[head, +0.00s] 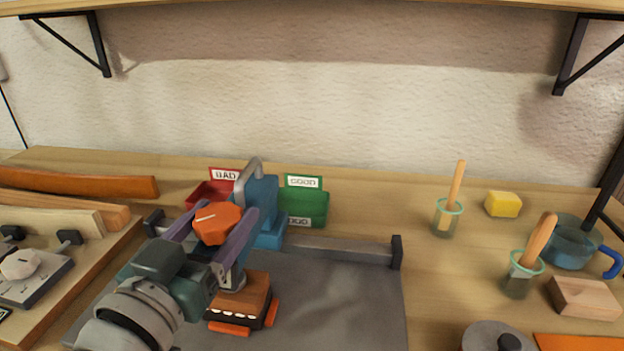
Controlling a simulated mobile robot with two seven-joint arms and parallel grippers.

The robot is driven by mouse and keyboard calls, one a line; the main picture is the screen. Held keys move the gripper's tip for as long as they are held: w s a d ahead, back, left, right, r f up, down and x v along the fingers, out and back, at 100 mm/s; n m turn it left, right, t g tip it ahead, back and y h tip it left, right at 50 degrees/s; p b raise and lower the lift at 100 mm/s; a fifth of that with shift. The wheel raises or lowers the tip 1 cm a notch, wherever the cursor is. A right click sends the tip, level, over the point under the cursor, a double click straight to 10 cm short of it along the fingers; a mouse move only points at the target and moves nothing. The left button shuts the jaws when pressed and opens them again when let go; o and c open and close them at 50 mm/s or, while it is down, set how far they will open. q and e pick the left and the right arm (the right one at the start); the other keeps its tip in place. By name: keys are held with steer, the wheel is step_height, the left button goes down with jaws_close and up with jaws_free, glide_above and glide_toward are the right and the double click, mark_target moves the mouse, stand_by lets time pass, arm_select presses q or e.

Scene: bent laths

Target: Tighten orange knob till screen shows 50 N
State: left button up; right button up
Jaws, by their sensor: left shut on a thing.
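The orange knob (217,222) has a light line across its top and sits on top of a blue clamp-like stand (262,197) with a grey curved bar. My left gripper (216,232) reaches in from the lower left. Its two purple-grey fingers lie on either side of the knob and are shut on it. Below the fingers is a brown wooden block (245,295) with orange parts and a row of white marks on its front. I see no screen with a readable number. My right gripper is not in view.
A grey mat (345,310) with a raised back bar (350,248) lies underneath. A red bin (209,193) marked BAD and a green bin (305,207) marked GOOD stand behind. Laths lie left.

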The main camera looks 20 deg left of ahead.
arm_select(q)
steer(key=shift+m+h, duration=0.9)
steer(key=shift+h, duration=0.6)
steer(key=o, duration=1.4)
steer(key=shift+c, duration=0.2)
steer(key=shift+s, duration=0.1)
steer(key=s, duration=0.9)
steer(key=shift+s, duration=0.4)
steer(key=shift+a, duration=0.1)
